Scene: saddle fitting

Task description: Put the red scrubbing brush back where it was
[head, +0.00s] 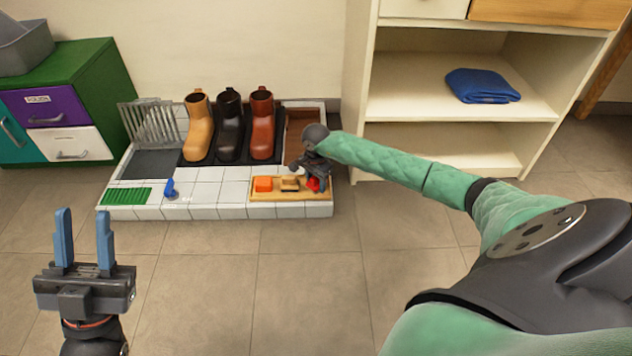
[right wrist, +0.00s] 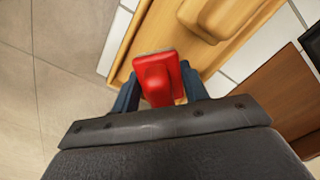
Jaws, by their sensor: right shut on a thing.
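The red scrubbing brush (head: 314,184) is at the right end of the wooden tray (head: 254,195), partly hidden by my right gripper (head: 312,177). In the right wrist view, the red brush (right wrist: 157,77) sits between the blue fingers of my right gripper, which is shut on it. The tray (right wrist: 121,76) shows beneath and beside the brush. I cannot tell whether the brush touches the tray. A wooden brush (head: 290,183) and an orange block (head: 263,184) lie in the tray to its left. My left gripper (head: 84,214) is open and empty, over the floor.
The tray is on a tiled platform (head: 203,211) with several boots (head: 229,125), a rack (head: 155,122), a green mat (head: 127,196) and a blue object (head: 171,188). A white shelf (head: 459,98) stands right; a green cabinet (head: 88,75) stands left. The front floor is clear.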

